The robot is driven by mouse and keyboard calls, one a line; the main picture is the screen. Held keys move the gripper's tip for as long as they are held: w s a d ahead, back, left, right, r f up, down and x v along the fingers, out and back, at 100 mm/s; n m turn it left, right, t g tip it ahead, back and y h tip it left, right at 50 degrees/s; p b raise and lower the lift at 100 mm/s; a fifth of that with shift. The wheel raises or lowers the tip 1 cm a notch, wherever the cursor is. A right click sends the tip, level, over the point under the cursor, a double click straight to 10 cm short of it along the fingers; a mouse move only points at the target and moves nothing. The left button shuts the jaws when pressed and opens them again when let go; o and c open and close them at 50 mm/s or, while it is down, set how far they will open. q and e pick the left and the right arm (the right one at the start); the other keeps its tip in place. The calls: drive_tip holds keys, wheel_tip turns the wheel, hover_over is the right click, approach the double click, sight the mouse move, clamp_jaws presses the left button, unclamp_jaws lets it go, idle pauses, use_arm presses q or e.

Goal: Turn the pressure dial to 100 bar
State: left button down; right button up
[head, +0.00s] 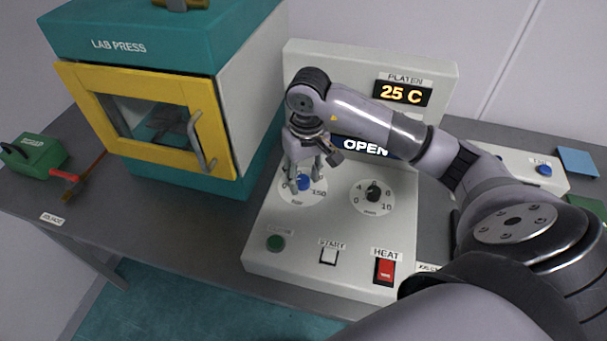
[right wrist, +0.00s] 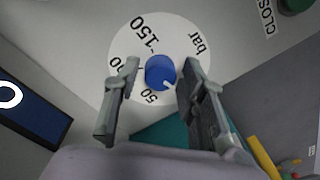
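The pressure dial is a blue knob (head: 304,183) on a round white scale marked in bar, on the sloped grey control panel. In the right wrist view the blue knob (right wrist: 160,72) sits between my fingers, with 50, 150 and bar readable around it. The 100 mark is partly covered by a finger. The knob's white pointer line points to the lower right in that view, away from 100. My right gripper (head: 305,182) is over the dial, open, one finger (right wrist: 132,66) on each side with small gaps apparent. Contact is hard to judge. My left gripper is not in view.
A second black knob (head: 373,193) marked min is right of the dial. Below are a green button (head: 275,243), START button (head: 328,256) and red HEAT switch (head: 385,270). Displays read 25 C (head: 403,92) and OPEN (head: 365,146). The lab press (head: 150,110) stands left.

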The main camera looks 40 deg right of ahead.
clamp_jaws()
idle(0.3)
